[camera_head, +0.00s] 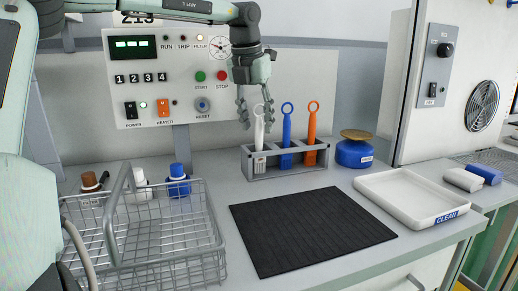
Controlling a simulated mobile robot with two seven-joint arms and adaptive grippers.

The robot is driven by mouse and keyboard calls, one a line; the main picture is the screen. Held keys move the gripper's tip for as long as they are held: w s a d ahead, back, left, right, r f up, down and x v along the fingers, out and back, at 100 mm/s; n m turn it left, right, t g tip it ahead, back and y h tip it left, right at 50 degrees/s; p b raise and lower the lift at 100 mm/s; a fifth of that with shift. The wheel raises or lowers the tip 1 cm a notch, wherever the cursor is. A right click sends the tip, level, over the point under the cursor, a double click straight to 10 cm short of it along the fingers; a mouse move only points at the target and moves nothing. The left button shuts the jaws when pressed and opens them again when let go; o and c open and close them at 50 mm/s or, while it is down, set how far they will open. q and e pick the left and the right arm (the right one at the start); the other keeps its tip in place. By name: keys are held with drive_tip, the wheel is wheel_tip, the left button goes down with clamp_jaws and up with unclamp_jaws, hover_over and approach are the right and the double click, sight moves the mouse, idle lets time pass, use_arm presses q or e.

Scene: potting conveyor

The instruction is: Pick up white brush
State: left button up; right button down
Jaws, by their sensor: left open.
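The white brush (259,128) stands upright in the left slot of a grey rack (290,173), with its ring handle at the top. A blue brush (287,128) and an orange brush (312,126) stand in the slots to its right. My left gripper (256,112) points down above the rack, open, with its fingers around or very close to the white brush's handle. I cannot tell whether the fingers touch it. The lower end of the white brush is partly hidden by the rack. My right gripper is not in view.
A wire basket (205,222) stands at the front left, with small bottles behind it. A black mat (310,228) lies in front of the rack. A blue pot (354,155) and a white tray (410,196) are to the right. A control panel (150,63) rises behind.

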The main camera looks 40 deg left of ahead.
sight(259, 132)
use_arm(q)
drive_tip(key=x, duration=0.4)
drive_tip(key=shift+w, duration=0.1)
drive_tip(key=shift+r, duration=0.1)
clamp_jaws()
drive_tip(key=shift+r, duration=0.1)
